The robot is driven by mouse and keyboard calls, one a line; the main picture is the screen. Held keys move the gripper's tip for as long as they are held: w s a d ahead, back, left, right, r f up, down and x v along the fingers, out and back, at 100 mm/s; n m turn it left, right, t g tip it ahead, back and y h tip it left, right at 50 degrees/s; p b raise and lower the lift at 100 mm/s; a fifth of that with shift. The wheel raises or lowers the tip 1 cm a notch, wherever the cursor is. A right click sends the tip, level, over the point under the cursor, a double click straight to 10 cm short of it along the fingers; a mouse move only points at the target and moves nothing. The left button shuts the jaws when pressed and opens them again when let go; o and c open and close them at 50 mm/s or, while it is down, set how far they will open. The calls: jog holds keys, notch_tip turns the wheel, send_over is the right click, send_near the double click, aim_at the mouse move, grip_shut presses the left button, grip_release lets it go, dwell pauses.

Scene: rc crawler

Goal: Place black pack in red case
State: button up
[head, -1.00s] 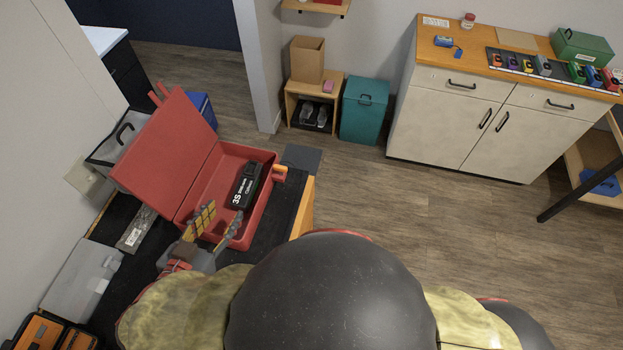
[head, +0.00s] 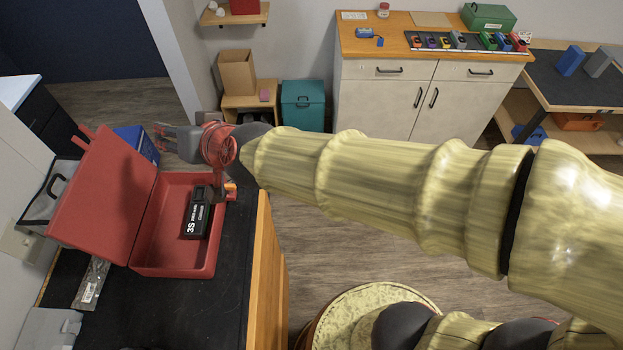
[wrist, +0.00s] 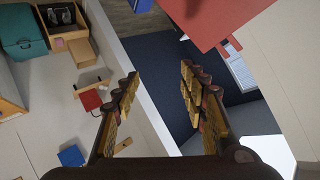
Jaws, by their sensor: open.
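The red case (head: 176,258) stands open on the black bench top, its lid (head: 104,203) tilted back to the left. The black pack (head: 199,213), with white "3S" lettering, lies inside the case's tray, toward its right side. My gripper (head: 162,138) is above and behind the case in the head view, apart from the pack and pointing left. In the wrist view my gripper (wrist: 158,95) has its yellow-padded fingers spread with nothing between them. Part of the red lid (wrist: 215,20) shows at the top of the wrist view.
The bench (head: 222,310) has clear black surface in front of the case. A clear packet (head: 90,283) and a grey case (head: 45,328) lie to the left. A wooden cabinet (head: 390,100) with small coloured items stands across the floor.

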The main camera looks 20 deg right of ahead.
jog(key=s+d+f+g+h, duration=0.1)
jog(key=s+d+f+h, duration=0.1)
jog(key=s+d, duration=0.4)
jog(key=s+d+f+g+h, duration=0.2)
jog(key=s+d, duration=0.4)
jog(key=d, duration=0.7)
jog(key=s+d+f+g+h, duration=0.1)
jog(key=s+d+g+h, duration=0.1)
jog(key=s+d, duration=0.4)
jog(key=d, duration=0.4)
jog(key=shift+d+f+h, duration=0.3)
jog(key=shift+f+h, duration=0.1)
jog(key=shift+f, duration=0.1)
